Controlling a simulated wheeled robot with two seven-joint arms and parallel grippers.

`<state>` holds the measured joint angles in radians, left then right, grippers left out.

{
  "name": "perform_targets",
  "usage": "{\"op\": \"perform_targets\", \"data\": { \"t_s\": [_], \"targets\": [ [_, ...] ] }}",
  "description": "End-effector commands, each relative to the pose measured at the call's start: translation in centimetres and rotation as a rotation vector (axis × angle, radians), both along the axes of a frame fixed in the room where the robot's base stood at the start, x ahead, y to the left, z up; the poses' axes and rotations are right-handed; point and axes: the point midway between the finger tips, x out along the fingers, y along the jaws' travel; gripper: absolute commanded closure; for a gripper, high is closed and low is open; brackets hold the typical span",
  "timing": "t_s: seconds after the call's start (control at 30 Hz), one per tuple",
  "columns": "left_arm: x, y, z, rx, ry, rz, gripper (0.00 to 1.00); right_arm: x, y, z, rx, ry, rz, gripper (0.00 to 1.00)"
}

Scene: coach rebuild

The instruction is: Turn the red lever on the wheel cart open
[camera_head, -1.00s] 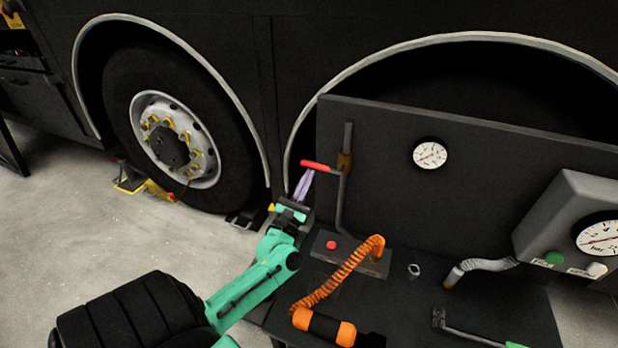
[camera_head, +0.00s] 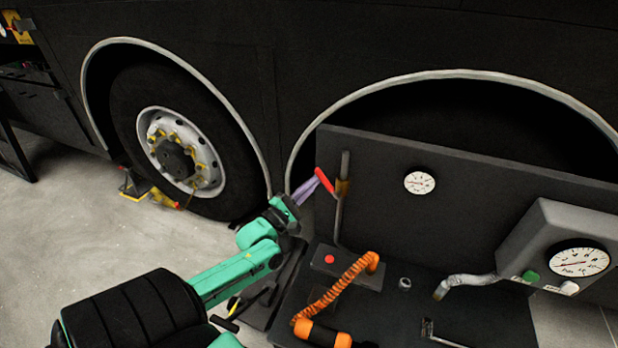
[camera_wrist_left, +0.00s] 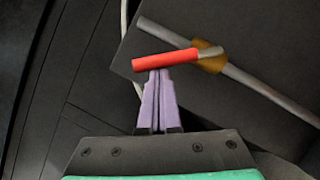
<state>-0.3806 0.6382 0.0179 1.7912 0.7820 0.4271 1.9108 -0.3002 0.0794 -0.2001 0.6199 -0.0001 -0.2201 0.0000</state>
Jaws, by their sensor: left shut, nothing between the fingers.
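The red lever (camera_head: 325,181) sits on a brass valve (camera_head: 343,187) on a grey vertical pipe at the left end of the wheel cart's dark panel (camera_head: 480,180). In the head view the lever slants up and left from the valve. It also shows in the left wrist view (camera_wrist_left: 165,60), with the brass valve (camera_wrist_left: 211,61) at its right. My left gripper (camera_head: 316,181) is shut, its purple fingers together, with the fingertips (camera_wrist_left: 158,74) at the lever's lower side. They look to be touching it. My right gripper is not in view.
The cart's deck carries a red button (camera_head: 329,259), an orange coiled hose (camera_head: 335,296) and a grey gauge box (camera_head: 555,245). A round gauge (camera_head: 419,182) is on the panel. The bus wheel (camera_head: 180,150) stands behind at left. Open floor (camera_head: 80,220) lies left of the cart.

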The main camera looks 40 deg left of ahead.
Motion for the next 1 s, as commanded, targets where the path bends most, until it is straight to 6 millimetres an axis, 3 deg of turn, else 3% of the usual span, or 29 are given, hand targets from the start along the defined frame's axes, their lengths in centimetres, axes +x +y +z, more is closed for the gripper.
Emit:
{"op": "perform_targets", "data": {
  "t_s": [0.03,0.1,0.4,0.57,1.0],
  "targets": [
    [0.1,-0.3,1.4,0.040,0.012,-0.003,1.00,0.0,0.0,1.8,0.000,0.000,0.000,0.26],
    [0.2,-0.6,1.8,0.105,0.035,-0.002,1.00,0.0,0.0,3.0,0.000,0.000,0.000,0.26],
    [0.7,-2.1,2.9,0.347,0.120,-0.002,1.00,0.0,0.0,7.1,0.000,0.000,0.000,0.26],
    [1.0,-2.7,3.1,0.441,0.152,-0.001,1.00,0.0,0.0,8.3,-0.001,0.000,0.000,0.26],
    [1.2,-3.6,3.1,0.432,0.151,-0.001,1.00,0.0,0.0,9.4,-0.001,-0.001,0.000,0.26]
  ]
}}
